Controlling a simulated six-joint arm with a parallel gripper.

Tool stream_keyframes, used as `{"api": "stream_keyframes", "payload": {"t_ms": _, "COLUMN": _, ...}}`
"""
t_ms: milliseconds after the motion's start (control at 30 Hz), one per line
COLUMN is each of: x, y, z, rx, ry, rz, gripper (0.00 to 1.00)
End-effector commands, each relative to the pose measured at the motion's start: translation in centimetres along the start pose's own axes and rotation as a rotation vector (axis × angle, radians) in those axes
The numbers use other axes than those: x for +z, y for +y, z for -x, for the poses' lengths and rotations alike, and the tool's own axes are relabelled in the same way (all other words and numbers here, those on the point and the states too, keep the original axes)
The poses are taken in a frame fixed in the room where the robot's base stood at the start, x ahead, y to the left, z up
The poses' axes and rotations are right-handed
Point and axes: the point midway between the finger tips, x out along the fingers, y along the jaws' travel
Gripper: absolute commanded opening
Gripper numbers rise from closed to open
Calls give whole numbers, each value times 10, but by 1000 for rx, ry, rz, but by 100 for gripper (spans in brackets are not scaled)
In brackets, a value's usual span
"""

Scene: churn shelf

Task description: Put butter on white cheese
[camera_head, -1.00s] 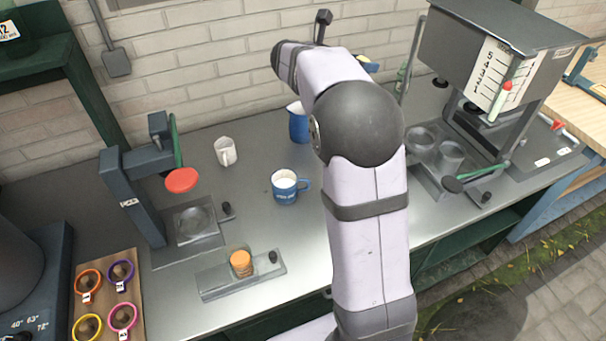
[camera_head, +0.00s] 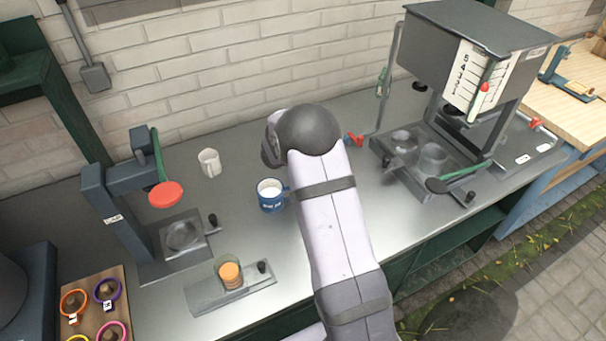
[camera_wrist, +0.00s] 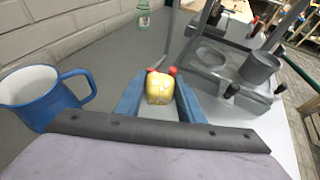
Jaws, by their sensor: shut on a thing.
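My gripper (camera_wrist: 160,98) shows in the wrist view as two blue fingers. It is shut on a yellow block, which looks like the butter (camera_wrist: 160,87). The butter is held above the grey metal counter. I cannot make out a white cheese in either view. An orange round piece (camera_head: 230,273) sits on a small metal slide plate (camera_head: 200,295) at the front of the counter; it is not white.
A blue mug (camera_head: 270,197) and a white mug (camera_head: 209,163) stand left of my arm. A blue vessel (camera_wrist: 38,92) is close left of the gripper. A press (camera_head: 125,205) stands left, a scaled machine (camera_head: 465,60) right.

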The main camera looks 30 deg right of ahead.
Motion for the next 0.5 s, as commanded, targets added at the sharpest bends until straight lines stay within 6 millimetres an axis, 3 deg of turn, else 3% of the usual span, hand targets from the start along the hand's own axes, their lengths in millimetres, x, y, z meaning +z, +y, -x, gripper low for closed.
{"api": "stream_keyframes", "payload": {"t_ms": 300, "x": -39, "y": -1, "z": -16, "rx": -2, "ry": 2, "rz": 4, "gripper": 13}}
{"api": "stream_keyframes", "payload": {"t_ms": 500, "x": -48, "y": 0, "z": -20, "rx": 0, "ry": 0, "rz": 1, "gripper": 13}}
